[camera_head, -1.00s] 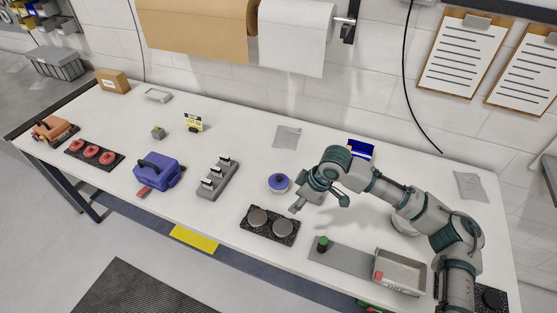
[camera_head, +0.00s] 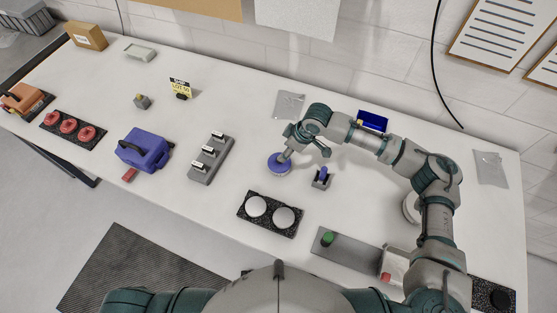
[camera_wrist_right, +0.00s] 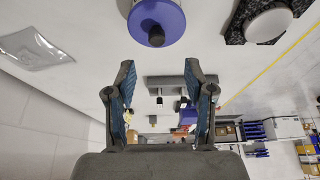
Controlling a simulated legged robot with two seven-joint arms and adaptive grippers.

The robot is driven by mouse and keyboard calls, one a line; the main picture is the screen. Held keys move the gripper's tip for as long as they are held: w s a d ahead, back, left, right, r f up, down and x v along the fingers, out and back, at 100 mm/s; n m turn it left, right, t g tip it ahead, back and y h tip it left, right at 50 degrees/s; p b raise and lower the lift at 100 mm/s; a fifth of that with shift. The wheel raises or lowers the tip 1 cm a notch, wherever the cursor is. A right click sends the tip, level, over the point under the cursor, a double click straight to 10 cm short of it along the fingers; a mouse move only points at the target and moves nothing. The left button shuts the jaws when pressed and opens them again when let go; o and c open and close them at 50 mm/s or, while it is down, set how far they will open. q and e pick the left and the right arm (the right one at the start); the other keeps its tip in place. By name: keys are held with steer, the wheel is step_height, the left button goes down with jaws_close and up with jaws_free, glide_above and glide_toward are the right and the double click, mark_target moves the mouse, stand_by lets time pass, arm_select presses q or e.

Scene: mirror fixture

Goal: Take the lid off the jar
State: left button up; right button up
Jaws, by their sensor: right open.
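The jar with its round blue lid (camera_head: 279,163) stands upright on the white table. The lid is on it, with a dark knob in its middle. My right gripper (camera_head: 304,152) is open and empty, just right of the jar, with one finger overlapping the lid's edge in the head view. In the right wrist view the blue lid (camera_wrist_right: 156,20) is at the top, outside the space between the two spread fingers (camera_wrist_right: 161,82). Contact cannot be told. My left gripper is not in view.
A small grey block with a blue peg (camera_head: 321,178) stands right of the jar. A black tray with two pale discs (camera_head: 270,213) lies in front, a grey switch block (camera_head: 211,158) to the left. A blue bin (camera_head: 372,120) is behind my right arm.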

mark_target(284, 164)
steer(key=shift+x, duration=1.2)
steer(key=shift+w+f, duration=0.1)
steer(key=shift+f, duration=0.5)
steer(key=x, duration=0.3)
steer(key=shift+w+d+f+p, duration=0.2)
steer(key=shift+f+p, duration=0.1)
steer(key=shift+f, duration=0.1)
steer(key=shift+a+f, duration=0.2)
steer(key=shift+f, duration=0.15)
steer(key=shift+a, duration=0.15)
steer(key=shift+c, duration=0.5)
steer(key=c, duration=0.4)
jaws_close()
